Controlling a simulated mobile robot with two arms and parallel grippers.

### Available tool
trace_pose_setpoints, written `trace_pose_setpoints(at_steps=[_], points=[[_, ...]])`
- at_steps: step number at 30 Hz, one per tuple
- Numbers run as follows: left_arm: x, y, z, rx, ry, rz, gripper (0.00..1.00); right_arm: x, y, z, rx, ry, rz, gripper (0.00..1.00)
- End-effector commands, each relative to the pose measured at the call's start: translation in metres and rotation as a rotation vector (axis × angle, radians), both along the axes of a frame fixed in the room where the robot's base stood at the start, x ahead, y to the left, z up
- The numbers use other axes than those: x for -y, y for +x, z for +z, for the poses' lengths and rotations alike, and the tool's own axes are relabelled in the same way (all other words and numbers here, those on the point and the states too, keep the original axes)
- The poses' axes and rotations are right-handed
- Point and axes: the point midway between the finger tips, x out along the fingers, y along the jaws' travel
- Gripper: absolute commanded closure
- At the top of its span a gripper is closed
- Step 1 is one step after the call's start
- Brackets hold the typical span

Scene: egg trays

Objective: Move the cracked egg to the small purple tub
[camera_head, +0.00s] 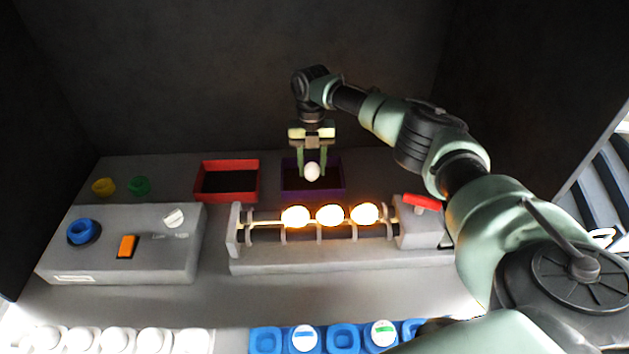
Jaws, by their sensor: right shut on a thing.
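My right gripper (312,168) is shut on a whitish egg (312,172), held upright between its two green fingers. The egg is in front of the dark inside of the purple tub (288,192) in this view. I cannot tell its height above the tub, and no crack can be made out at this size. The tub stands at the back centre, behind the lit rollers. Three glowing eggs (330,215) lie in a row on the roller stand (300,262). My left gripper is not in view.
A red tub (227,166) stands left of the purple one. A grey control box (150,262) with a blue knob (82,232) and an orange switch (127,246) is at the left. White cups (118,341) and a blue tray (266,341) line the front. A red handle (421,202) sits right.

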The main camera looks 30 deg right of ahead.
Motion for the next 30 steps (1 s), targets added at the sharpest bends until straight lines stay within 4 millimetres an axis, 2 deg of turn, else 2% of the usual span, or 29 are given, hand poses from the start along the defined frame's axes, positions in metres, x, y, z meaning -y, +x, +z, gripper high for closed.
trace_pose_setpoints(at_steps=[30], points=[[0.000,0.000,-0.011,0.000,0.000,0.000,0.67,0.000,0.000,-0.016,0.001,0.001,0.000,0.72]])
